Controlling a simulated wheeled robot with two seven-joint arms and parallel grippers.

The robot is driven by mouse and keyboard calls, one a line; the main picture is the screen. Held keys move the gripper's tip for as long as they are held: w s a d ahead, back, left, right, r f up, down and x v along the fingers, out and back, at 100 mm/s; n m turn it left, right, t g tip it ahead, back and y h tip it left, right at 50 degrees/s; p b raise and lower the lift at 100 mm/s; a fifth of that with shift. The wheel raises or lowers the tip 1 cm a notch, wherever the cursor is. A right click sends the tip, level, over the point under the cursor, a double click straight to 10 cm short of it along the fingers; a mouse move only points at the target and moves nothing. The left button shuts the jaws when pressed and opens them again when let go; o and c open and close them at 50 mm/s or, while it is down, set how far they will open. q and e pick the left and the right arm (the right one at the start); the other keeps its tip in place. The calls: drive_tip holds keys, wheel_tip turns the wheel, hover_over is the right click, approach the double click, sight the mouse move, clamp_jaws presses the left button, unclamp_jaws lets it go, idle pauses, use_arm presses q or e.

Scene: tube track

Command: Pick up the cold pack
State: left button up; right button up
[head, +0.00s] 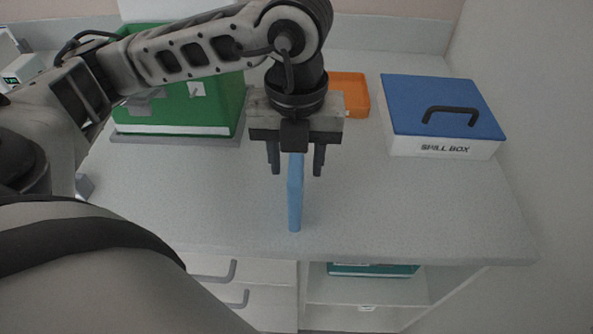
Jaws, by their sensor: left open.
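The cold pack (295,205) looks like a thin light-blue slab standing on edge on the grey counter (400,205), close to its front edge. Its upper far end is between or just beyond the fingers of my left gripper (296,170). The gripper points down with its two fingers open, one on each side of the pack. I see gaps between the fingers and the pack. My right gripper is not in view.
A green crate (215,110) stands at the back left on a grey base. An orange tray (352,92) is behind my gripper. A blue-lidded spill box (440,105) with a black handle stands at the right. The counter's front right is clear. Drawers (215,268) and an open shelf (370,290) are below.

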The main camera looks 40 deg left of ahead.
use_arm(q)
drive_tip(key=shift+f, duration=0.5)
clamp_jaws()
drive_tip(key=shift+r, duration=0.1)
